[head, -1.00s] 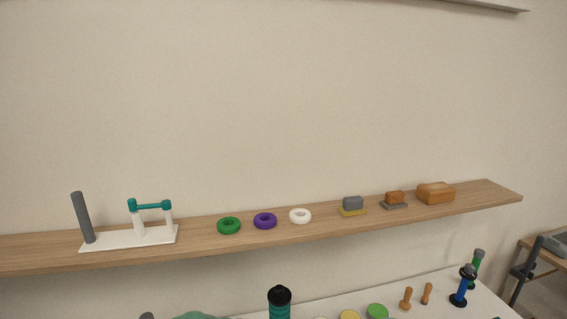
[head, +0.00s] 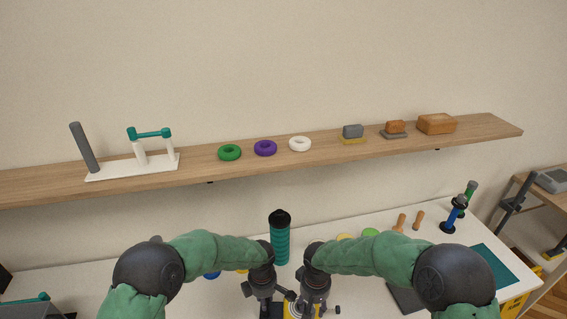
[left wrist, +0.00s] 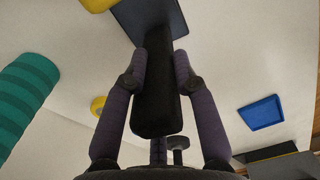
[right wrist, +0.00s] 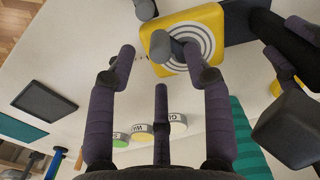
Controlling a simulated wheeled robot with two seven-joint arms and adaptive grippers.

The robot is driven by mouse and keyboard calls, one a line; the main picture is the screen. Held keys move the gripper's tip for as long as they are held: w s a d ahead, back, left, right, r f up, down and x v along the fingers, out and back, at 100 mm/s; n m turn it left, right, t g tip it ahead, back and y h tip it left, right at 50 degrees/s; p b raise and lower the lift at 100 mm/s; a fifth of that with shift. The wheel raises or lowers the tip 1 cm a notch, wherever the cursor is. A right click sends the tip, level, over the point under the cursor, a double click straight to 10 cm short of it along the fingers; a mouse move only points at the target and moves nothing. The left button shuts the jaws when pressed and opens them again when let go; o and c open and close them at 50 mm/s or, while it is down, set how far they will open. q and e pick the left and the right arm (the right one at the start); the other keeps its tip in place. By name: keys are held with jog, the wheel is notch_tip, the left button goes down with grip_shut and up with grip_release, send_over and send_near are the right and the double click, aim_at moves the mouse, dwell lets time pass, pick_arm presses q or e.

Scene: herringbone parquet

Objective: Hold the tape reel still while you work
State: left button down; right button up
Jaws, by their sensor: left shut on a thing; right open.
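My left gripper (head: 268,292) is shut on a black bar (left wrist: 158,100), which runs to a dark plate (left wrist: 150,18) in the left wrist view. The right wrist view shows a yellow block (right wrist: 170,66) with black and white concentric rings on top, beside a dark plate; I cannot tell whether this is the tape reel. A grey round knob (right wrist: 160,45) stands over the rings. My right gripper (right wrist: 158,60) is open, its fingertips on either side of the knob and apart from it. In the head view, the grippers hide most of the block.
A teal ribbed bottle (head: 280,240) stands just behind the grippers. Labelled discs (right wrist: 141,133), a dark pad (right wrist: 44,101) and a blue tray (left wrist: 261,112) lie on the white table. A wooden shelf (head: 200,172) with rings, blocks and a white stand spans the wall.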

jog(key=shift+r, duration=0.5)
jog(key=shift+r, duration=0.1)
notch_tip(320, 180, up, 12)
dwell(0.4)
pick_arm(q)
jog(key=c, duration=0.7)
grip_release()
jog(key=o, duration=0.6)
